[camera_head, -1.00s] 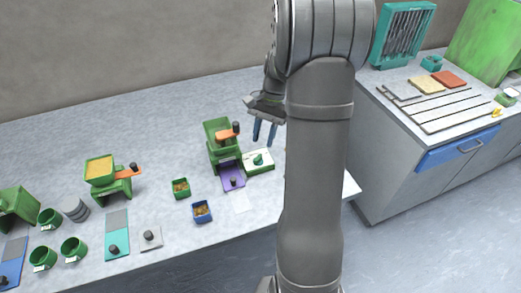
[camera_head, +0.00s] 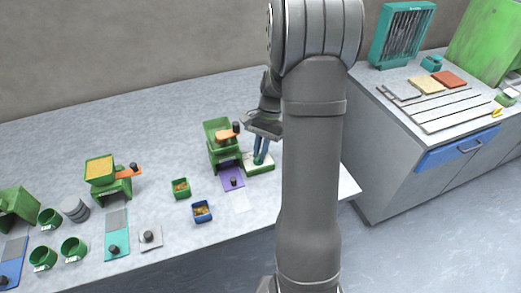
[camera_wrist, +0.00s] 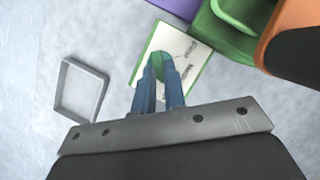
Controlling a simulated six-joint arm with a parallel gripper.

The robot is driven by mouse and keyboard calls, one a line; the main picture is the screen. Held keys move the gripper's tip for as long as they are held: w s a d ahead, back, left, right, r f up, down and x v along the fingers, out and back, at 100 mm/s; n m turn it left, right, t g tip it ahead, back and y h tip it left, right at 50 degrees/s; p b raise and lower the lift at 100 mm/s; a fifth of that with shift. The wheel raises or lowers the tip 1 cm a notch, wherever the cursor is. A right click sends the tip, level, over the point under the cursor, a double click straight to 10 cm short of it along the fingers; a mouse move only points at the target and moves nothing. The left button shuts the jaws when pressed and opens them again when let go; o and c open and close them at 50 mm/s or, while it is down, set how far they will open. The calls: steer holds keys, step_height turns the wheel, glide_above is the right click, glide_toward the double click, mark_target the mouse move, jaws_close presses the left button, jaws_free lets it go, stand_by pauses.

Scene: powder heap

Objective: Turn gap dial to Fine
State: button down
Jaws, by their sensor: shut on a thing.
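The gap dial (camera_wrist: 158,62) is a green knob on a white plate with a green edge (camera_wrist: 185,52), seen in the wrist view. Small dark print is on the plate, too blurred to read for certain. My gripper (camera_wrist: 161,70) has its blue fingers shut on the dial, one on each side. In the head view my gripper (camera_head: 259,160) points down at the dial plate (camera_head: 262,169), which lies beside the green mill with an orange lever (camera_head: 228,135).
A purple slide plate with a black knob (camera_head: 232,178) lies left of the dial plate. A blue box (camera_head: 202,211) and a green box (camera_head: 181,188) stand further left. In the wrist view, an empty grey square frame (camera_wrist: 82,90) lies on the table.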

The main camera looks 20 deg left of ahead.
steer(key=shift+a+n+h, duration=0.1)
steer(key=shift+n+h, duration=0.2)
steer(key=shift+n, duration=0.5)
steer(key=c, duration=1.5)
jaws_free()
steer(key=v, duration=1.7)
steer(key=shift+r, duration=0.3)
